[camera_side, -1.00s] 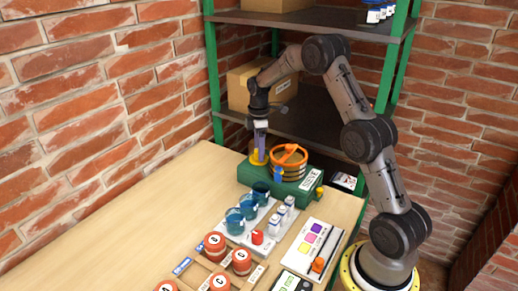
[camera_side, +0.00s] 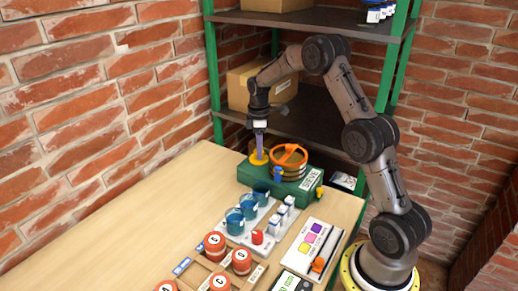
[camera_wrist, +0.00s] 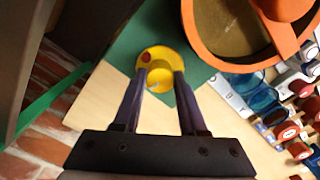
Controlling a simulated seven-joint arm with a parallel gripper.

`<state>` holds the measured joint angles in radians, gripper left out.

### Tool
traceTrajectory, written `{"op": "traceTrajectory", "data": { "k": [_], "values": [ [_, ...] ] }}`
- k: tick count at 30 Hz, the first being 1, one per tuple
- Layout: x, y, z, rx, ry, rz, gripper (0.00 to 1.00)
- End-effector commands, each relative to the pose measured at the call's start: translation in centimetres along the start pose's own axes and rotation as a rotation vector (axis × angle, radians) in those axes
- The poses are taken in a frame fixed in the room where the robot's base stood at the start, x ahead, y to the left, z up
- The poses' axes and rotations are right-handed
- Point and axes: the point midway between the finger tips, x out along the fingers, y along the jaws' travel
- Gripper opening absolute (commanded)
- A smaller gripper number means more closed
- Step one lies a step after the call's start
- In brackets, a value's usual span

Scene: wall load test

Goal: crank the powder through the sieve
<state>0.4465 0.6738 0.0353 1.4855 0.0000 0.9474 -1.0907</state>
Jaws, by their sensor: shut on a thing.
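The sieve's green base (camera_side: 252,177) stands at the back of the table and carries a label reading SIEVE. On it sits a round sieve with an orange rim and crossbar (camera_side: 289,155). In the wrist view its orange rim (camera_wrist: 201,52) surrounds a brownish inside (camera_wrist: 225,28); I cannot tell powder from mesh. A yellow crank (camera_side: 258,159) is left of the sieve; it also shows in the wrist view (camera_wrist: 152,57), with a red dot. My gripper (camera_side: 259,151) points down from above, its fingers shut on the crank's yellow knob (camera_wrist: 160,76).
Blue cups (camera_side: 248,209) and small white-and-blue bottles (camera_side: 283,213) stand in front of the base. Red-lidded jars (camera_side: 215,245) are nearer. A colour card (camera_side: 312,238) lies at the right. A shelf (camera_side: 315,116) with a cardboard box stands behind. The table's left is clear.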

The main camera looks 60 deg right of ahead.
Motion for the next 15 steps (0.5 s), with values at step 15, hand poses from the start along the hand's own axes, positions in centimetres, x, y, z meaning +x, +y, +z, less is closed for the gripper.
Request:
{"op": "traceTrajectory", "data": {
  "k": [15],
  "values": [
    [-0.15, 0.02, -0.05, 0.47, 0.001, 0.002, 0.0]
  ]
}}
